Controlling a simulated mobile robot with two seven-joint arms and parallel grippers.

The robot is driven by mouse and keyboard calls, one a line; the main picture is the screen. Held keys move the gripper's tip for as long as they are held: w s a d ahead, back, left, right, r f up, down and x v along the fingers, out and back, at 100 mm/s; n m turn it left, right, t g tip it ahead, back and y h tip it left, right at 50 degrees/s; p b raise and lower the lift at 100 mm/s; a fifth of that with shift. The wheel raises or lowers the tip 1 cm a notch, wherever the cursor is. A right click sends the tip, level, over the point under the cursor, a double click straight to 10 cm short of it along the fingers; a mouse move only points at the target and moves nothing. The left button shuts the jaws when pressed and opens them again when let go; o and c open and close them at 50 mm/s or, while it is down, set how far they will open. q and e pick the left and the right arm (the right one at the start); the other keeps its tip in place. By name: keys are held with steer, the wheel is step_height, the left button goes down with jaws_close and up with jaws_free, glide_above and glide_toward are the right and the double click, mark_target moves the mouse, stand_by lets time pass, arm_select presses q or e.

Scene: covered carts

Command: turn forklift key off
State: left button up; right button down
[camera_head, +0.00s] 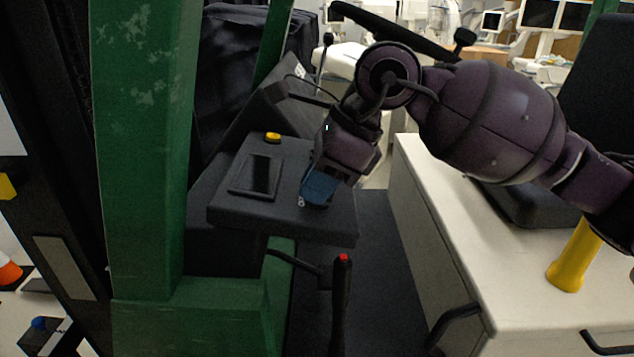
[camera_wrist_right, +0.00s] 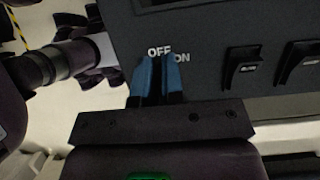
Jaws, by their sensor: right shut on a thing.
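The forklift's dark control panel (camera_head: 283,205) is in the middle of the head view, with my right gripper (camera_head: 318,188) coming down on its right part. In the right wrist view, the blue fingers of my right gripper (camera_wrist_right: 157,78) are close together at the panel, right below the white OFF label (camera_wrist_right: 159,51). The ON label (camera_wrist_right: 181,58) is just to the right of the fingers. The gripper is shut on the key, which the fingers hide, so I cannot tell its angle. My left gripper is not in view.
A yellow button (camera_head: 272,137) and a dark screen (camera_head: 258,176) are on the panel. Rocker switches (camera_wrist_right: 245,67) sit to the right in the wrist view. A green post (camera_head: 140,150) stands left, a red-tipped lever (camera_head: 342,290) in front, and a steering wheel (camera_head: 395,30) behind.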

steer(key=shift+r, duration=0.1)
steer(key=c, duration=1.2)
jaws_free()
steer(key=shift+c, duration=0.2)
steer(key=v, duration=1)
steer(key=shift+d+r, duration=0.25)
steer(key=shift+r, duration=0.1)
